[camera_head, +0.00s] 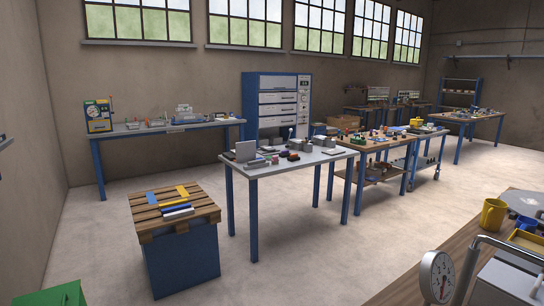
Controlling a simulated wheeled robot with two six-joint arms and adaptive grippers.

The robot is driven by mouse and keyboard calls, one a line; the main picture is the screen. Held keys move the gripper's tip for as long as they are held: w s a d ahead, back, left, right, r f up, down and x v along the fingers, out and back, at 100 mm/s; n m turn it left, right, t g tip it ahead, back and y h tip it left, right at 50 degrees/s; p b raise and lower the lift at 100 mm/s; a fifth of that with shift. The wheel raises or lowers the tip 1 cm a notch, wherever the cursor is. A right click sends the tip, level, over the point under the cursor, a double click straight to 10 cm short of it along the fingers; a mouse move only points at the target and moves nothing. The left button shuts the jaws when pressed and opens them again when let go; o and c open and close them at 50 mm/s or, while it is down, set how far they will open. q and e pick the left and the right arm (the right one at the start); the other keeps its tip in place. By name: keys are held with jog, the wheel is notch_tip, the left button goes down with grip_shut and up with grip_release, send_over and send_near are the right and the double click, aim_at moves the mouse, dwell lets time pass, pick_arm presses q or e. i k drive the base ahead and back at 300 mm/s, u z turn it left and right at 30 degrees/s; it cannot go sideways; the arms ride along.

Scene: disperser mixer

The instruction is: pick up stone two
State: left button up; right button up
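I cannot tell which object is stone two; nothing in view is clearly labelled or shaped as a stone. Several flat blue, yellow and white bars (178,212) lie on a wooden pallet (145,222) on top of a blue block-shaped stand (185,262) at the lower left. Small objects on the middle table (290,166) include a dark red and black item (291,156); they are too small to identify. Neither of my grippers can be made out in the head view.
A wooden bench (400,290) with a dial gauge (437,277) and yellow mug (493,213) is close at the lower right. A green box (50,296) is at the lower left. Cluttered tables line the back. Concrete floor (300,270) is clear between pallet stand and bench.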

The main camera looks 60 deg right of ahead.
aim_at(284, 154)
jog(key=z, duration=1.55)
jog(key=i, duration=2.85)
jog(key=z, duration=2.1)
jog(key=i, duration=4.3)
jog(key=u, duration=1.45)
